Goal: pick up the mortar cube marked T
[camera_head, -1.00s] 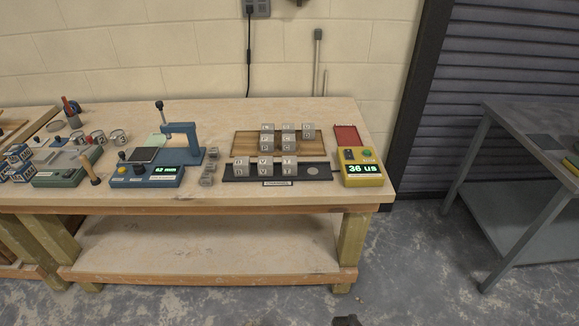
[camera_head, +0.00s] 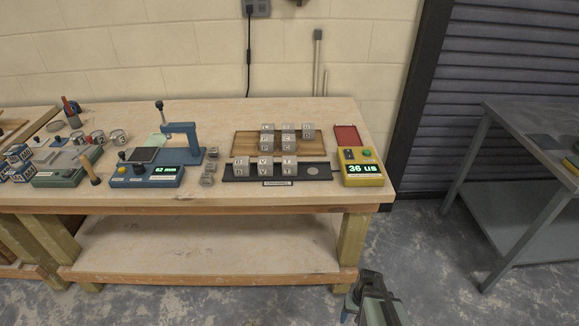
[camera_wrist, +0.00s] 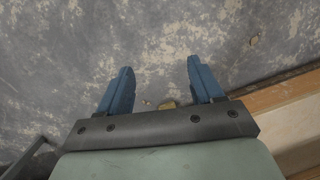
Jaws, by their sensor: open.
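The cube that looks marked T (camera_head: 289,166) is a grey mortar cube at the right end of a front row of cubes on a dark tray (camera_head: 322,171); its small letter is only just readable. A V cube (camera_head: 265,167) and another lettered cube (camera_head: 241,167) stand to its left. My gripper (camera_head: 368,280) is low in front of the bench, well apart from the cubes. In the wrist view my gripper (camera_wrist: 159,72) has its two blue fingers spread, with only floor between and beyond them.
More grey cubes stand on a wooden board (camera_head: 247,143) behind the tray. A yellow tester (camera_head: 362,175) is to the right, a blue gauge (camera_head: 147,177) to the left with loose small cubes (camera_head: 208,179) beside it. The bench's front edge (camera_head: 310,208) lies between my gripper and the cubes.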

